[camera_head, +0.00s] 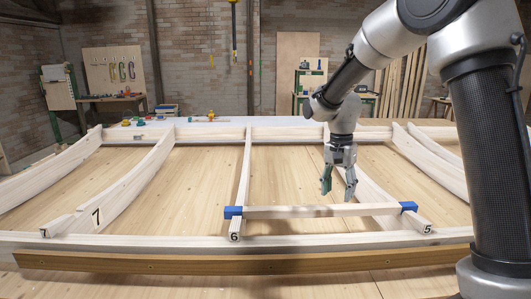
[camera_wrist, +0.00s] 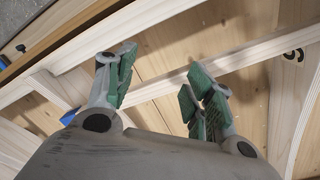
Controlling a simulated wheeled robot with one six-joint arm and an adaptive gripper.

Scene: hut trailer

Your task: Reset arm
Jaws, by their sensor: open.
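My gripper (camera_head: 339,185) hangs pointing down over the timber frame, with its fingers apart and nothing between them. In the wrist view, the green-padded fingers (camera_wrist: 160,75) are spread over pale wood. A pale crossbar (camera_head: 320,211) with blue end pieces lies across the ribs marked 6 (camera_head: 235,228) and 5 (camera_head: 418,222). One blue end piece (camera_head: 233,212) is at the left and the other (camera_head: 408,206) at the right. The gripper is apart from the crossbar, seemingly above and behind it. A blue piece (camera_wrist: 68,117) also shows in the wrist view.
A rib marked 7 (camera_head: 110,203) stands at the left. A front rail (camera_head: 150,241) runs along the near edge, and a back rail (camera_head: 290,133) crosses behind. Small coloured items (camera_head: 205,117) sit on a pale surface beyond. The panel between ribs 7 and 6 is clear.

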